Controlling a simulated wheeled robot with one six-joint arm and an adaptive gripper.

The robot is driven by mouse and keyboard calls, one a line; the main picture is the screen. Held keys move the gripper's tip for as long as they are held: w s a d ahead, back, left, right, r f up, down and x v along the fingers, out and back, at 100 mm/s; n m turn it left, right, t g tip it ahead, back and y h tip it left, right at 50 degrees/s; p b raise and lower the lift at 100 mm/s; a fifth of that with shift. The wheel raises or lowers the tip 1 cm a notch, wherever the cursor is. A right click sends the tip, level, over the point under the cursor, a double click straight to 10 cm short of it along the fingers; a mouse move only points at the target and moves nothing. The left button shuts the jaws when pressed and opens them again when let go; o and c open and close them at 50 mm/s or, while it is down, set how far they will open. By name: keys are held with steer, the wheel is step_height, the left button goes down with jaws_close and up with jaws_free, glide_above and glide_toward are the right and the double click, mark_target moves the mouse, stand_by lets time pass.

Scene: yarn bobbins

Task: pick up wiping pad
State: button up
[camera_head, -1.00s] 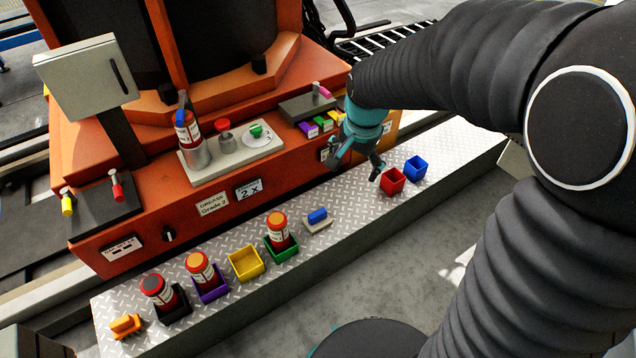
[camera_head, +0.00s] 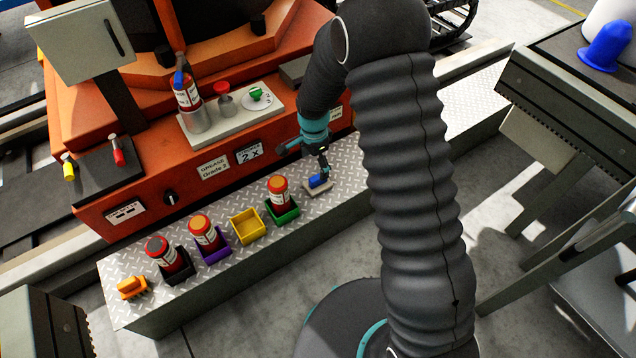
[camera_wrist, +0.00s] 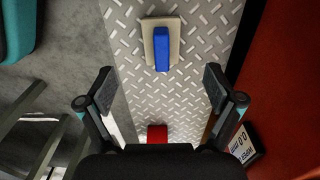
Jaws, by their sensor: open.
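The wiping pad, a pale base with a blue grip on top (camera_head: 317,183), lies flat on the metal tread-plate ledge. In the wrist view the pad (camera_wrist: 148,42) is whole, near the top centre, ahead of my fingers. My gripper (camera_head: 318,165) is close to the pad in the head view, partly overlapping it. In the wrist view my gripper (camera_wrist: 158,90) is open, with its fingers wide apart and nothing between them at the pad.
A green bin (camera_head: 290,217) with a red bottle stands just left of the pad, then a yellow bin (camera_head: 246,229). The orange machine (camera_head: 140,190) rises behind the ledge. A red bin (camera_wrist: 157,133) shows below the fingers in the wrist view. A grey bench stands at right.

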mark_target(316, 177)
step_height(316, 177, down, 4)
steer(key=shift+f, duration=0.25)
steer(key=shift+w+d+f, duration=0.15)
steer(key=shift+f, duration=1.2)
steer(key=shift+w+d+f, duration=0.15)
steer(key=shift+f, duration=1.15)
steer(key=c, duration=1.4)
steer(key=shift+r, duration=0.1)
